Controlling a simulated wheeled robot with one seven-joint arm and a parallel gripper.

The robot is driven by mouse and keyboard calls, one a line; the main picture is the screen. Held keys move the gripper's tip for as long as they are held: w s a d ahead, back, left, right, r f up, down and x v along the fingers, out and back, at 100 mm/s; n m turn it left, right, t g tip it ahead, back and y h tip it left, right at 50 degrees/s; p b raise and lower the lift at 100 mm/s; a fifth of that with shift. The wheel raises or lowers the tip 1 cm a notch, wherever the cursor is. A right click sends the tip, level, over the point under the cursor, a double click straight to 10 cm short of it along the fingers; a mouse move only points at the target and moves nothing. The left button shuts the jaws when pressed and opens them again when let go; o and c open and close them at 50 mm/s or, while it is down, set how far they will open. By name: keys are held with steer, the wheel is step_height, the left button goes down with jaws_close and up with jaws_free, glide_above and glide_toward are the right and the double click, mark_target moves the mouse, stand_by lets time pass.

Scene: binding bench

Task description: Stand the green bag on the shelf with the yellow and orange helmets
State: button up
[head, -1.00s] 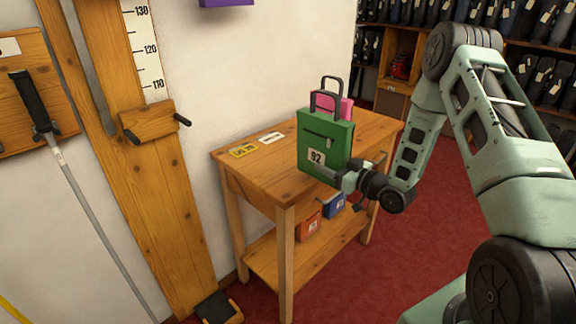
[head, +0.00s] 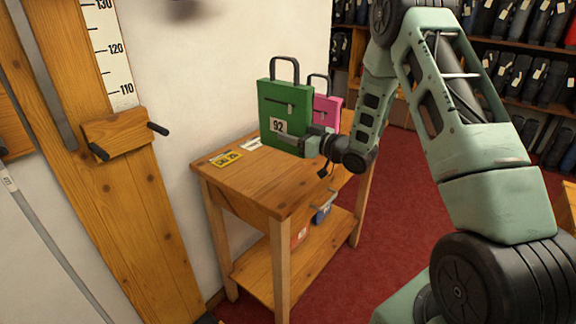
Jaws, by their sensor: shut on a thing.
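The green bag (head: 284,108) is upright, with a black handle, a zip and a white "92" label, above the wooden table's top. My gripper (head: 303,144) is shut on its lower right part. I cannot tell whether the bag's base touches the table. The helmets and their shelf cannot be made out in this view.
A pink bag (head: 327,108) stands behind the green one on the wooden table (head: 232,185). A yellow card (head: 226,159) and a white card lie at its left. Racks of dark shoes (head: 520,85) stand behind.

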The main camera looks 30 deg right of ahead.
steer(key=shift+f+p, duration=0.4)
steer(key=shift+f, duration=3.55)
steer(key=shift+f, duration=0.15)
steer(key=o, duration=1.4)
